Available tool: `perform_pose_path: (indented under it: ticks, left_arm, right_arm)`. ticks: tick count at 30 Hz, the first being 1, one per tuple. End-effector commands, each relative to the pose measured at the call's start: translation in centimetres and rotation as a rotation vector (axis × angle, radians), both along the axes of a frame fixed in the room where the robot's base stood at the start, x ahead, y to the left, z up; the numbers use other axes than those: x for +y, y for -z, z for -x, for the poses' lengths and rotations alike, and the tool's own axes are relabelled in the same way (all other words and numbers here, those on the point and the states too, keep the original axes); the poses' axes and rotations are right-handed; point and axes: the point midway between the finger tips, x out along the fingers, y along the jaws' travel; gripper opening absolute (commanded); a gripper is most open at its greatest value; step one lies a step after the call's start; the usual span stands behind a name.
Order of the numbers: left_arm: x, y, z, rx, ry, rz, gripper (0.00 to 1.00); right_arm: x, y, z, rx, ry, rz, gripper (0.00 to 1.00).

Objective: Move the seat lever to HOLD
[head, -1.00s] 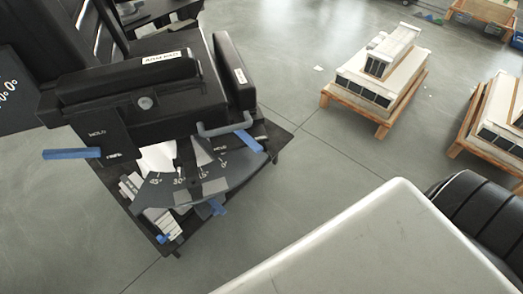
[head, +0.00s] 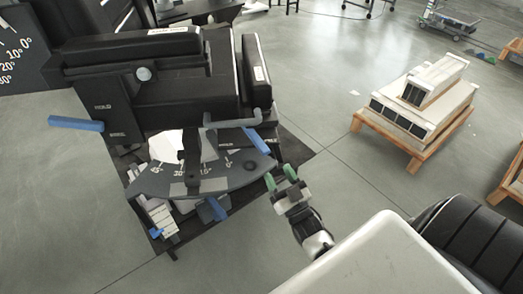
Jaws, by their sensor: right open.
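A black seat-like machine with a dark padded top (head: 172,96) stands at the left. A blue lever (head: 75,123) sticks out from its left side, beside a plate (head: 108,112) with a HOLD label at the top and a second, hard-to-read label below. A second blue lever (head: 257,141) sits at the right end of a grey scale plate (head: 205,178) marked in degrees. I cannot tell which lever is the seat lever. My right gripper (head: 279,176), with green fingertips, is open and empty, below the second lever and apart from it. My left gripper is not in view.
A third blue handle (head: 216,209) hangs under the scale plate. A grey bent bar (head: 234,120) juts out above the second lever. Wooden pallets with a white model (head: 420,103) stand at the right. Grey floor lies open between.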

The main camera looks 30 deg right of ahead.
Motion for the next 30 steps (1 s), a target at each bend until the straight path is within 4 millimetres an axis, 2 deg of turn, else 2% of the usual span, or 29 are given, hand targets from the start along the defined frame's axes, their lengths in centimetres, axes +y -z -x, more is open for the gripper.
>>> perform_pose_path:
  ticks: [3, 6, 15, 27, 30]
  left_arm:
    - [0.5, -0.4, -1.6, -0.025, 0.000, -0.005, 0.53]
    - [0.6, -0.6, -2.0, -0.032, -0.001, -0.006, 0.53]
    - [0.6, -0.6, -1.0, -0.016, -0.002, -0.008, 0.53]
    - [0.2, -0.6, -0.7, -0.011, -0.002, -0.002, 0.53]
    - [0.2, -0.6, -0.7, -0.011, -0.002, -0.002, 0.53]
  right_arm:
    - [-0.1, -1.0, -2.1, -0.002, -0.001, 0.001, 0.54]
    - [-0.2, -1.8, -3.9, -0.002, -0.001, 0.001, 0.54]
    - [-0.6, -3.3, -8.0, 0.003, -0.001, -0.001, 0.54]
    - [-0.6, -3.5, -8.8, 0.006, -0.001, 0.000, 0.54]
    - [-0.6, -3.5, -8.8, 0.006, -0.001, 0.000, 0.40]
